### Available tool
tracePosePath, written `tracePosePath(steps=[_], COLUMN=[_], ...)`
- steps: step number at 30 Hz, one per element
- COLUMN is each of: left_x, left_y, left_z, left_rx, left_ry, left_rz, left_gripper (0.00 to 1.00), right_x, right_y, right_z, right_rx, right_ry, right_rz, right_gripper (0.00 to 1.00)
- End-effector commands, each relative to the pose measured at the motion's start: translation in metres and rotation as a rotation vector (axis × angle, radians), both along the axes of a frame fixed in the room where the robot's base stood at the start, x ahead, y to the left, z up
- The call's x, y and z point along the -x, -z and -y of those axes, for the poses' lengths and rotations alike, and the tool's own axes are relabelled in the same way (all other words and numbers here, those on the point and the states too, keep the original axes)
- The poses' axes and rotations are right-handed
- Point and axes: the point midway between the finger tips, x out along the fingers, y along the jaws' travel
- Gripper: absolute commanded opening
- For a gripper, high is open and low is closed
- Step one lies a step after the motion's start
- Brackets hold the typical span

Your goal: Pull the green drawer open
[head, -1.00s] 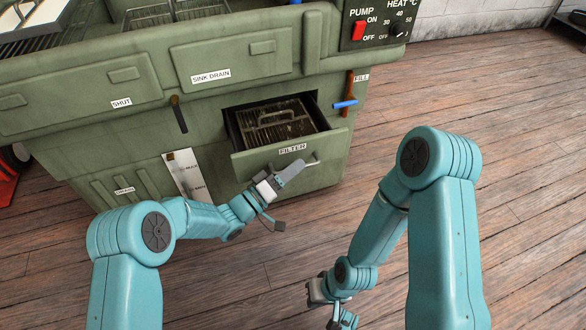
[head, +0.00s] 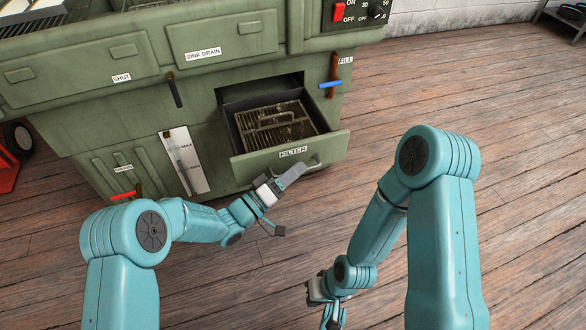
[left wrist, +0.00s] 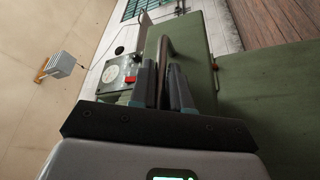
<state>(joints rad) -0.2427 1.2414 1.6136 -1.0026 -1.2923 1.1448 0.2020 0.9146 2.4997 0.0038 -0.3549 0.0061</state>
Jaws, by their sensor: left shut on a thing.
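The green drawer (head: 312,152), labelled FILTER, stands partly open from the lower front of the green cabinet (head: 110,120). A dark mesh filter with a handle (head: 275,122) lies inside it. My left gripper (head: 297,170) is at the drawer's front, shut on its bar handle (head: 316,163). In the left wrist view the handle (left wrist: 165,60) runs between the two fingers (left wrist: 162,88). My right gripper (head: 333,310) hangs low over the floor, away from the drawer; its jaws are too small and partly hidden to judge.
A blue lever (head: 331,85) by the FILL label is right of the drawer. A level gauge strip (head: 185,160) and a red lever (head: 124,196) are at the left. The wooden floor (head: 440,95) to the right is clear.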

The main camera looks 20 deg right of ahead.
Motion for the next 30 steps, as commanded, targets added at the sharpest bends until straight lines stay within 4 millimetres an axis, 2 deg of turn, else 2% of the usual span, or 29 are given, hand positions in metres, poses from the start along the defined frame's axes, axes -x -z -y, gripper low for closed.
tracePosePath(steps=[20, 21, 30], left_x=[0.0, 0.0002, 0.0027], left_y=[-0.0029, -0.0029, -0.0019], left_z=[-0.0006, -0.0005, -0.001], left_rx=[0.004, 0.004, 0.002], left_ry=[-0.002, -0.002, -0.001], left_rz=[0.005, 0.005, 0.004], left_gripper=[0.0, 0.23, 0.23], right_x=[0.0001, 0.0001, 0.0001], right_y=[-0.0009, -0.0009, -0.0012], right_z=[-0.0001, -0.0001, -0.0002], right_rx=[0.0, 0.0, 0.0], right_ry=[-0.001, -0.001, -0.001], right_rz=[0.0, 0.0, 0.0], right_gripper=[0.0, 0.0, 0.0])
